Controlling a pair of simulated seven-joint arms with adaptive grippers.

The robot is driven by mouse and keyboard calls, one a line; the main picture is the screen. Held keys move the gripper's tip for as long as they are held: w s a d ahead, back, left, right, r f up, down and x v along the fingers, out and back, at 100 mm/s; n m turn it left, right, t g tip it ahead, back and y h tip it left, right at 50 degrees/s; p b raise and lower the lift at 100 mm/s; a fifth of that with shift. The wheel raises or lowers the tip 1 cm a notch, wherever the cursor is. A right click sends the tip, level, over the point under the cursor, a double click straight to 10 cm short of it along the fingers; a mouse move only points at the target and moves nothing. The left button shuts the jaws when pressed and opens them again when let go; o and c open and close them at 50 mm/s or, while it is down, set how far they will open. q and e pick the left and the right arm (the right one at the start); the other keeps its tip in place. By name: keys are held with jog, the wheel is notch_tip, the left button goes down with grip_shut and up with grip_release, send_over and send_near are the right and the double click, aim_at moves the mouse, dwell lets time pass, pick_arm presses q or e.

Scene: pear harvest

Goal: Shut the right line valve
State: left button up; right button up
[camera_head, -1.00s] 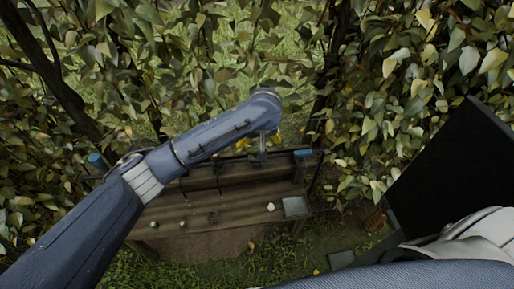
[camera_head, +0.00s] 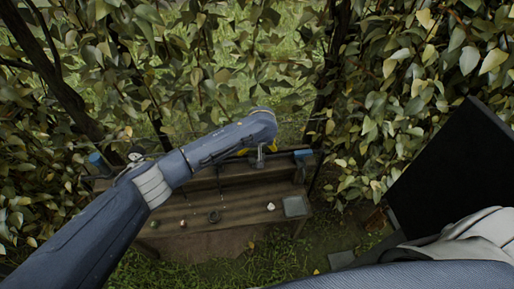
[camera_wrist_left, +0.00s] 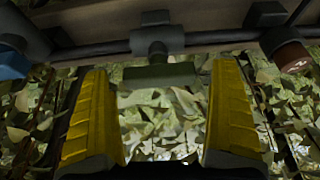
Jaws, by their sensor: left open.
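A dark pipe (camera_wrist_left: 90,50) runs along the back of a wooden bench. A blue valve handle (camera_head: 302,154) is at its right end in the head view, a little right of my left gripper (camera_head: 257,152). The gripper's yellow fingers are partly hidden behind my arm. In the left wrist view the left gripper (camera_wrist_left: 160,72) is open, its two fingers wide apart. A grey fitting with a dark flat block (camera_wrist_left: 158,76) shows between the fingers, apparently not gripped. A blue part (camera_wrist_left: 12,64) is at that view's left edge. My right gripper is not in view.
The wooden bench (camera_head: 235,212) carries several small objects and a grey square tray (camera_head: 296,206). Another blue part (camera_head: 97,160) is at its left end. A reddish-brown cap (camera_wrist_left: 291,54) hangs beside the right finger. Leafy branches crowd both sides; a black panel (camera_head: 455,170) stands at right.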

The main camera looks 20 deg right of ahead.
pick_arm(q)
jog(key=shift+c, duration=0.4)
jog(key=c, duration=1.1)
jog(key=shift+m, duration=0.3)
jog(key=m, duration=0.2)
jog(key=m+h, duration=0.1)
jog(key=shift+m+g+h, duration=0.3)
jog(key=shift+m, duration=0.1)
jog(key=m+g+h, duration=0.1)
jog(key=m, duration=0.3)
jog(key=shift+m, duration=0.3)
jog(key=m, duration=0.2)
jog(key=m+g+h, duration=0.1)
jog(key=m, duration=0.1)
jog(key=shift+g, duration=0.3)
jog(key=shift+m+g, duration=0.9)
jog(key=shift+m, duration=1.5)
